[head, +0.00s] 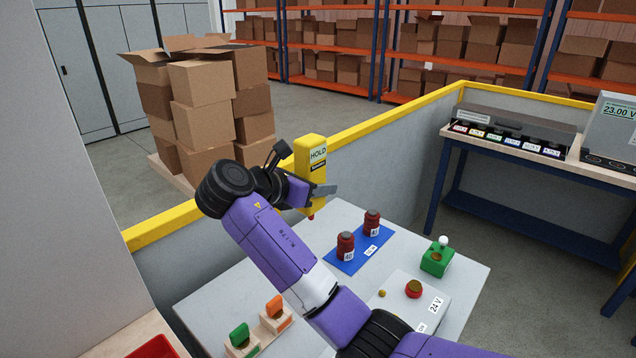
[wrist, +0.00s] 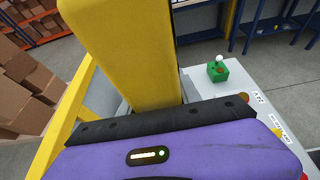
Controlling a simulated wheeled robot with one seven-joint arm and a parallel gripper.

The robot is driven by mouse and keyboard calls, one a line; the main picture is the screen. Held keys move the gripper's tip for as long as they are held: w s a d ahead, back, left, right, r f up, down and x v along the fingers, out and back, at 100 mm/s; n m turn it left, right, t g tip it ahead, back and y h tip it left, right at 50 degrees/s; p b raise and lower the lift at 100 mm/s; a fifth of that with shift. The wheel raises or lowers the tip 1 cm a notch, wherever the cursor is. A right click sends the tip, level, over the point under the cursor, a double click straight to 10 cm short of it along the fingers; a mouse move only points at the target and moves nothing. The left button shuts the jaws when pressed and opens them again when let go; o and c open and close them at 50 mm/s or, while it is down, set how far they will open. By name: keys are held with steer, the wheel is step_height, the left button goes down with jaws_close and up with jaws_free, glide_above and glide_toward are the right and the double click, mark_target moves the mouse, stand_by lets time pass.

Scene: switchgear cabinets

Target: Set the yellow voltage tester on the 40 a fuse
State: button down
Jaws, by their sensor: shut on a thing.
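The yellow voltage tester (head: 313,155) is upright in my gripper (head: 304,184), with a HOLD display on its face and a red tip at its lower end. My gripper is shut on it and holds it above and to the left of two dark red fuses. The nearer fuse (head: 345,247) has a label that seems to read 40. The farther fuse (head: 372,223) has a label too small to read surely. Both stand on a blue mat (head: 343,268). In the wrist view the tester (wrist: 125,50) fills the upper left and the fuses are not visible.
The grey table (head: 215,293) also holds a green box with a white knob (head: 437,257), a 24 V panel with a red button (head: 413,289), and green (head: 239,338) and orange (head: 275,310) switch blocks. A yellow-topped low wall (head: 395,118) runs behind.

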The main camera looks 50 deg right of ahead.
mark_target(318, 168)
steer(key=shift+r+p, duration=1.15)
steer(key=shift+r, duration=1.05)
steer(key=shift+s, duration=0.1)
